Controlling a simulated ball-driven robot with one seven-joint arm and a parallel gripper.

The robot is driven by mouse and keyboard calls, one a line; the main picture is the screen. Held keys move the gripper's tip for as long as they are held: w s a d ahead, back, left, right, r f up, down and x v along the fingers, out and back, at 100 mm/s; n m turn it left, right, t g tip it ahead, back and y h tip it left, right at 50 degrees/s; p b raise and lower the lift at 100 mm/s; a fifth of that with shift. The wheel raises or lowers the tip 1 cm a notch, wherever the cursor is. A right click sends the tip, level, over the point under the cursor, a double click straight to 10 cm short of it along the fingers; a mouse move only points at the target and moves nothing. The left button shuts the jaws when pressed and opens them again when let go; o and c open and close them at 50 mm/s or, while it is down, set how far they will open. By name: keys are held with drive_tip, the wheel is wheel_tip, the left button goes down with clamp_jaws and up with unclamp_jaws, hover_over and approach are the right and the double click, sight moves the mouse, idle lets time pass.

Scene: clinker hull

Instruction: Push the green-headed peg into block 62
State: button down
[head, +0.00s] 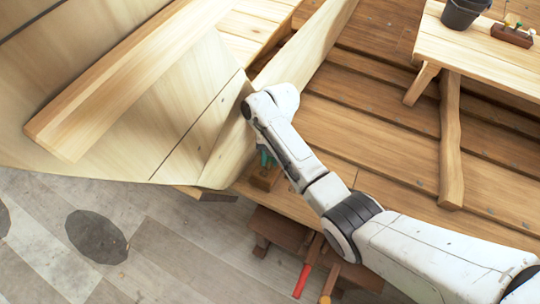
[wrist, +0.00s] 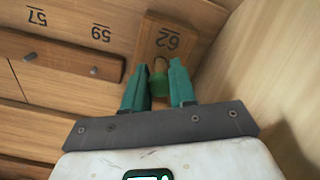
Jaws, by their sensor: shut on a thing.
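Block 62 (wrist: 152,36) is a wooden block with its number printed upside down in the wrist view, lying against the pale planking. The green-headed peg (wrist: 158,87) is between the green fingers of my gripper (wrist: 162,70), which is shut on it. The peg's pale shank points at the block's near edge. I cannot tell how deep its tip sits, or whether it is in a hole. In the head view the block (head: 264,180) shows under my gripper (head: 265,158), and my arm hides part of this area.
Numbers 57 and 59 mark the wood left of the block, above a dark strip with pegs (wrist: 70,55). Pale planking (wrist: 265,80) rises close on the right. A bench (head: 480,50) with a grey bucket (head: 461,14) and peg rack (head: 511,36) stands at upper right.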

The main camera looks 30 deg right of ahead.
drive_tip(key=shift+s+a+f, duration=0.1)
drive_tip(key=shift+f, duration=0.35)
drive_tip(key=c, duration=0.8)
unclamp_jaws()
drive_tip(key=shift+r, duration=0.1)
drive_tip(key=p+v, duration=0.4)
drive_tip(key=v, duration=0.2)
drive_tip(key=shift+v, duration=0.9)
